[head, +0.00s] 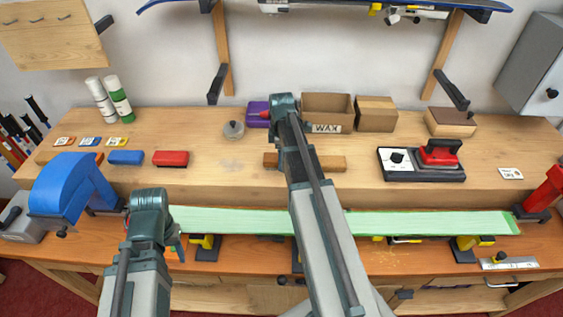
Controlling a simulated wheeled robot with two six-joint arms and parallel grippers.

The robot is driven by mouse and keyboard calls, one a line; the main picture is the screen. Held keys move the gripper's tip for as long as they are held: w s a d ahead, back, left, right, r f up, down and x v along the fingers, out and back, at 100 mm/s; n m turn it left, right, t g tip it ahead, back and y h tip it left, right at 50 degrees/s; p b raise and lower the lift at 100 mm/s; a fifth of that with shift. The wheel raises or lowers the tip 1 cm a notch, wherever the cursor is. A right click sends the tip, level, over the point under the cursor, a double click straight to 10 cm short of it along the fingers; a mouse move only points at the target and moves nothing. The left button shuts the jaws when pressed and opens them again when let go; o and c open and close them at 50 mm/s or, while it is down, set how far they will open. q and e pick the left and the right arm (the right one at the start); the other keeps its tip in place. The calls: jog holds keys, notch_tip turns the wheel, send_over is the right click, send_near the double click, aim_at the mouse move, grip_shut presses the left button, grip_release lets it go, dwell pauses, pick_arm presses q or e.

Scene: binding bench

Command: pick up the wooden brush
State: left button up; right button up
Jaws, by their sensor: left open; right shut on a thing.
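The wooden brush (333,162) appears as a long brown bar lying across the view at the front of the raised bench shelf. My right forearm covers its middle, and its bristles cannot be made out. My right gripper (293,158) is shut on it, with the fingertips mostly hidden behind my own arm. Whether the brush touches the shelf cannot be told. My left gripper (173,240) is open and empty at the front left, near the end of the green ski base, far from the brush.
The green ski base (420,223) lies along the bench front on yellow-black supports. A blue clamp-like tool (62,185) stands left. Red and blue blocks, a grey tin (233,129), the WAX box (327,112), a wood-topped block (451,121) and a red iron (440,152) stand on the shelf.

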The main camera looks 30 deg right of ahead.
jog(key=c, duration=0.4)
jog(key=shift+r+p, duration=0.9)
notch_tip(320, 180, up, 2)
jog(key=shift+r+p, duration=0.1)
jog(key=shift+p, duration=1)
jog(key=s+d+r+p, duration=0.1)
jog(key=s+d, duration=0.2)
jog(key=s, duration=1.2)
jog(key=shift+s, duration=0.35)
